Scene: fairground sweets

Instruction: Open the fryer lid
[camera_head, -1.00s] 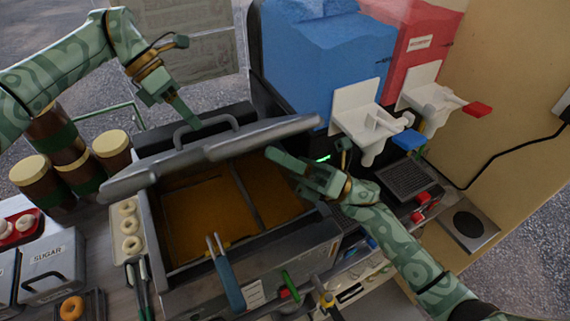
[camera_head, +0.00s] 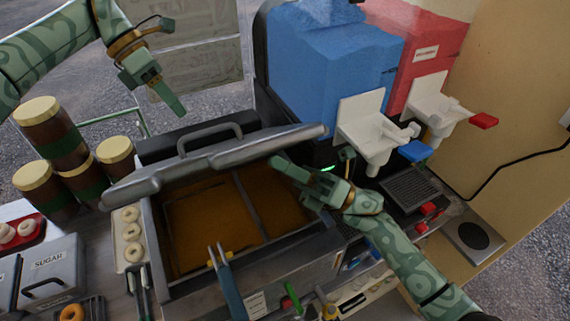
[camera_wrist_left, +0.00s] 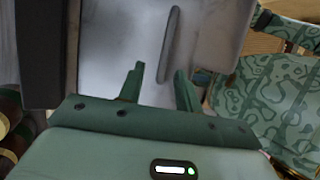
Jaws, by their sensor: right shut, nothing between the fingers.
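The fryer lid (camera_head: 225,154) is a grey metal slab with a bar handle (camera_head: 210,137) on top. It is partly raised and tilted above the back of the fryer (camera_head: 240,262), whose golden oil (camera_head: 208,215) shows in front. My left gripper (camera_head: 172,103) is above and behind the handle, apart from it. In the left wrist view its fingers (camera_wrist_left: 160,90) are spread and empty, with the lid and handle beyond. My right gripper (camera_head: 277,164) is shut and empty at the lid's front right edge, with its fingertips close under it; contact is unclear.
Blue (camera_head: 330,75) and red (camera_head: 425,45) drink machines stand right of the lid. Brown jars (camera_head: 62,185) and a sugar bin (camera_head: 50,265) stand at left. Doughnuts lie on a tray (camera_head: 125,262) by the fryer. Blue-handled tongs (camera_head: 230,290) rest at its front.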

